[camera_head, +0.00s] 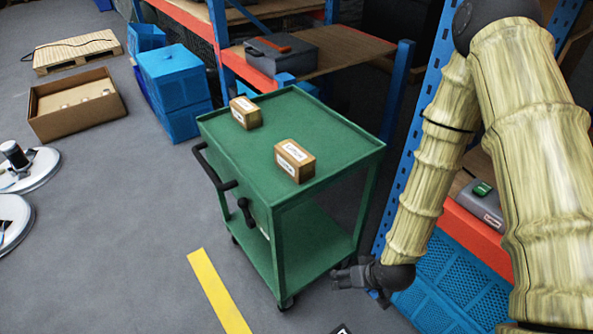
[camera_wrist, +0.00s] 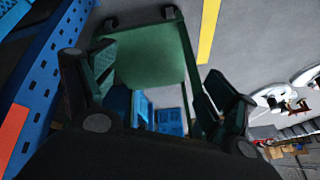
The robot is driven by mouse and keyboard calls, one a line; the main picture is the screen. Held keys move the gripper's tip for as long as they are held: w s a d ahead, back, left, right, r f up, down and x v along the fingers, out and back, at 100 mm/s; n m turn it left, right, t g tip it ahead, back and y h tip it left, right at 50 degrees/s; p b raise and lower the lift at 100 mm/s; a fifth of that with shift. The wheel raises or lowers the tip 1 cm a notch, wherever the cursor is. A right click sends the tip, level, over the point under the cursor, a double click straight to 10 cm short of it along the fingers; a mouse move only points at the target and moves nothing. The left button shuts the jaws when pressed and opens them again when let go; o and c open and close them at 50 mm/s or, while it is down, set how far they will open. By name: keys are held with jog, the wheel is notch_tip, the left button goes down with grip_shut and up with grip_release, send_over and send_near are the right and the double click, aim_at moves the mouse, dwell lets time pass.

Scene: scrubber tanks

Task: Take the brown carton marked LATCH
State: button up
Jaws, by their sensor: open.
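Two small brown cartons with white labels stand on the top of the green cart (camera_head: 330,125). The nearer carton (camera_head: 294,160) sits near the middle of the cart's front part. The farther carton (camera_head: 245,112) sits near the left back edge. The print on both labels is too small to read surely, so I cannot tell which is marked LATCH. My gripper (camera_head: 362,279) hangs low to the right of the cart, below its top and apart from both cartons. In the wrist view my gripper (camera_wrist: 160,78) is open and empty, with green cart surface (camera_wrist: 150,55) beyond the fingers.
Blue-and-orange shelving (camera_head: 393,100) stands behind and right of the cart, holding a grey toolbox (camera_head: 280,52). Blue crates (camera_head: 173,80) and an open cardboard box (camera_head: 77,105) lie left. The floor by the yellow stripe (camera_head: 217,290) is clear.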

jog(key=w+a+r+n+t+y+b, duration=0.1)
jog(key=w+a+r+t+b, duration=0.15)
jog(key=w+r, duration=0.35)
jog(key=w+a+r+n+t+y+b, duration=0.1)
jog(key=w+a+r+b, duration=0.2)
jog(key=w, duration=0.5)
jog(key=n+t+y+b, duration=0.3)
jog(key=n+b, duration=0.1)
send_near(297, 153)
jog(key=x, duration=0.4)
jog(key=shift+a+p, duration=0.3)
jog(key=shift+a, duration=0.15)
jog(key=shift+d+p+x, duration=0.25)
jog(key=shift+p+x, duration=0.2)
jog(key=shift+x, duration=2.15)
jog(key=shift+w+f, duration=0.15)
jog(key=shift+g, duration=0.25)
jog(key=shift+c, duration=0.4)
jog(key=c, duration=1.1)
